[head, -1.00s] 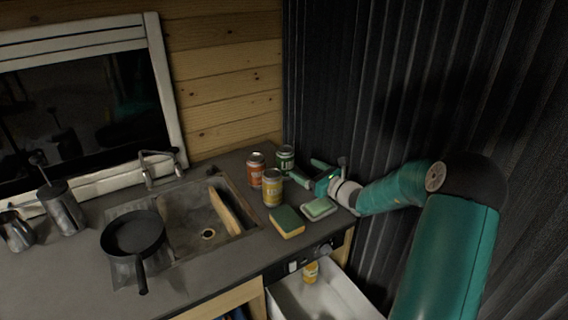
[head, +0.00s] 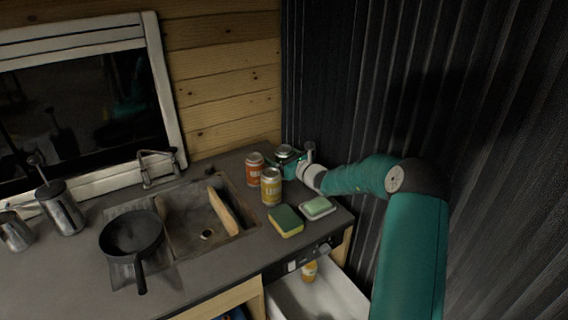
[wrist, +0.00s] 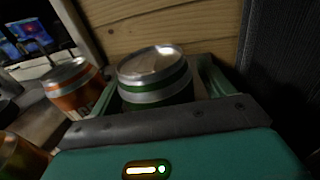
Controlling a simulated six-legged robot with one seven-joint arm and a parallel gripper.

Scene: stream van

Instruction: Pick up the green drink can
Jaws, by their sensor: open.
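The green drink can (head: 284,150) stands at the back right of the counter, by the corner of the walls. In the head view my gripper (head: 287,161) hides most of it and only the top shows clearly. In the wrist view the can (wrist: 155,86) appears close, with a silver lid and green and silver bands. My gripper (wrist: 163,80) is open, with one finger on each side of the can. I cannot tell whether the fingers touch it. The can's lower part is hidden behind the gripper body.
An orange can (head: 254,170) and a yellow can (head: 271,187) stand close to the left. A sponge (head: 286,221) and a soap dish (head: 318,208) lie in front. The sink (head: 185,212) and a black pan (head: 132,236) are further left. A dark corrugated wall (head: 400,90) bounds the right.

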